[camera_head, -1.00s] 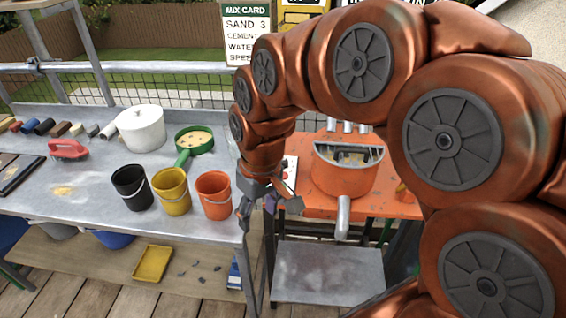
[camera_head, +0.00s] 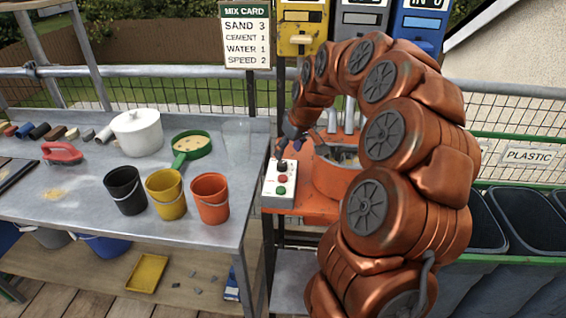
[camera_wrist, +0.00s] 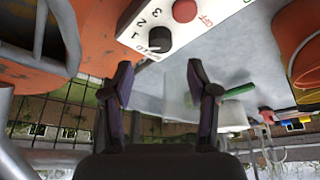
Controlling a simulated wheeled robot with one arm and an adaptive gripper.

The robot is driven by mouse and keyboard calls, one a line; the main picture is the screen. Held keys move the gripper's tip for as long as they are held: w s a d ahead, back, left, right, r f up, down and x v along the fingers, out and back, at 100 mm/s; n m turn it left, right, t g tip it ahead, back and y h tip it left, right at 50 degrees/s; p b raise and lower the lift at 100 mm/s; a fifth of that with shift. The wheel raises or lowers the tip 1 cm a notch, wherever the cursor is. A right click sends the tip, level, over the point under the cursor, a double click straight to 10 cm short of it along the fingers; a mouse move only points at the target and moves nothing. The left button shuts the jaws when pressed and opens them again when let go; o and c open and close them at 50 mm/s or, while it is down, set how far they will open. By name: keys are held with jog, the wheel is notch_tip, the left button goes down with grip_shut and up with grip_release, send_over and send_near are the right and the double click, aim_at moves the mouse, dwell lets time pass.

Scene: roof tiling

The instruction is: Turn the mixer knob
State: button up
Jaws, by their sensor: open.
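The mixer knob (camera_head: 283,164) is a small black dial at the far end of the white control box (camera_head: 266,194), above a red button and a green button. In the wrist view the black knob (camera_wrist: 158,39) has a light pointer mark, a SPEED label and the numbers 1, 2, 3 beside it. My gripper (camera_head: 291,143) is just above and behind the knob. In the wrist view my gripper (camera_wrist: 161,72) has its two dark fingers apart, with the knob a little beyond the tips, roughly centred between them. Nothing is held.
The orange mixer drum (camera_head: 330,178) stands right of the box, partly behind my arm. The mix card (camera_head: 246,36) reads SPEED 2. Black, yellow and orange buckets (camera_head: 210,200) stand on the grey bench to the left. A green pan (camera_head: 192,146) lies behind them.

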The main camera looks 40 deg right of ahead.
aim_at(282, 163)
jog(key=p+x, duration=0.1)
jog(key=x, duration=0.5)
jog(key=shift+w+f, duration=0.15)
jog(key=shift+f, duration=0.2)
jog(key=shift+c, duration=0.3)
grip_shut()
